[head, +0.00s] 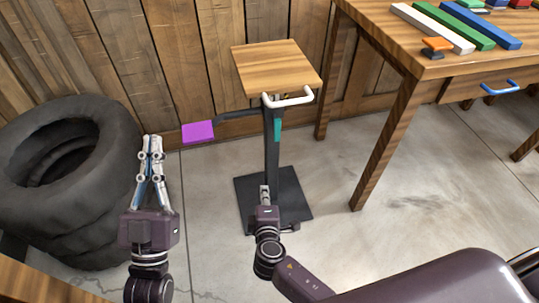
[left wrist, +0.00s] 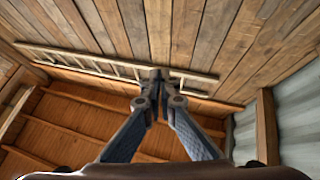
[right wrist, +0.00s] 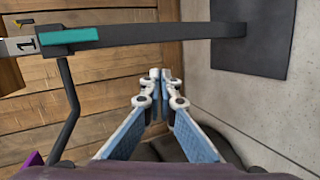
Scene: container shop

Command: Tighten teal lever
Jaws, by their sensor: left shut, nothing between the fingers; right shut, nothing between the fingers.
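The teal lever (head: 277,130) lies along the dark post (head: 271,160) of a stand, below its square wooden top (head: 277,67). In the right wrist view the teal lever (right wrist: 70,36) shows at upper left on the post. My right gripper (head: 264,190) is in front of the lower post, below the lever and apart from it; its fingers (right wrist: 160,75) are shut and empty. My left gripper (head: 152,140) is left of the stand, shut and empty, pointing up; its fingers (left wrist: 160,78) show against the wooden wall and roof.
A white handle (head: 289,99) sits at the wooden top's front edge. A purple pad (head: 198,132) sticks out left on a dark arm. Stacked black tires (head: 95,215) stand at left. A wooden workbench (head: 390,75) with coloured bars is at right. Concrete floor is clear between stand and bench.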

